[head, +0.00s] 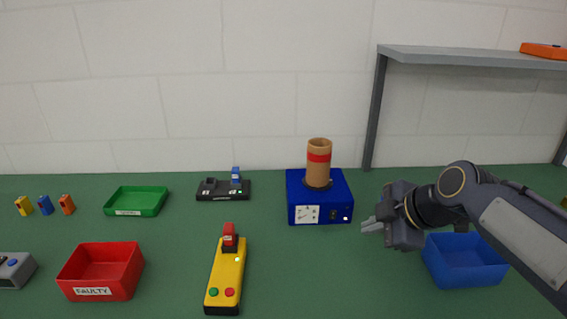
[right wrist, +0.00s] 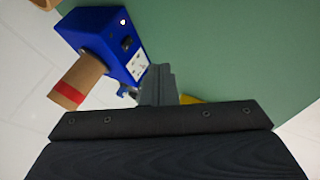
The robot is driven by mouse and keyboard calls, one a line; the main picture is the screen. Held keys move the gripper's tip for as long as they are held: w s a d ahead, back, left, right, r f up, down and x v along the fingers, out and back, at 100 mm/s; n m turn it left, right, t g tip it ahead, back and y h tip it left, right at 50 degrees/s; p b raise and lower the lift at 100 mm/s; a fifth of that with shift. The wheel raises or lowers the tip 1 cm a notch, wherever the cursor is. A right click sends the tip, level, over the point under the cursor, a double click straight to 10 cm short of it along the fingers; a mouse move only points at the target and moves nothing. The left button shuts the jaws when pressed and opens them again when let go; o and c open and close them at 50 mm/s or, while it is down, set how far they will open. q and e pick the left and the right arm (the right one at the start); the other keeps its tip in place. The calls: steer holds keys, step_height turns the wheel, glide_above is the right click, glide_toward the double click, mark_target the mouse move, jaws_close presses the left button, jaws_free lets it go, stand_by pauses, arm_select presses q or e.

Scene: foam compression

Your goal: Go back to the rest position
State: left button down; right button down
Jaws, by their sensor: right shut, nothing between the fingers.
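My right gripper (head: 372,225) is shut and empty. It hangs above the green table, to the right of the blue tester box, with its fingertips pointing left. The same gripper shows in the right wrist view (right wrist: 158,88) with its fingers together. The blue tester box (head: 319,212) carries an upright tan cylinder with a red band (head: 319,165); box (right wrist: 121,42) and cylinder (right wrist: 77,82) also show in the right wrist view. The gripper is apart from both. My left gripper is not in view.
A blue bin (head: 465,262) stands below my right forearm. A grey shelf (head: 470,56) is above at the right. A yellow device (head: 227,275), red FAULTY bin (head: 103,270), green tray (head: 136,201), black fixture (head: 222,190) and small coloured pieces (head: 45,205) occupy the left and middle.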

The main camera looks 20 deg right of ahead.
steer(key=s+a+m+p, duration=0.3)
steer(key=s+m, duration=0.2)
steer(key=s+a+f+m+g+p, duration=0.1)
steer(key=s+a+m+p, duration=0.2)
steer(key=s+m, duration=0.2)
steer(key=s+a+f+m+g+y+p, duration=0.1)
steer(key=s+a+m+p, duration=0.2)
steer(key=s+m, duration=0.2)
steer(key=shift+s+m, duration=0.3)
steer(key=shift+s+f+m, duration=0.2)
steer(key=shift+f+m, duration=0.1)
steer(key=shift+m, duration=0.1)
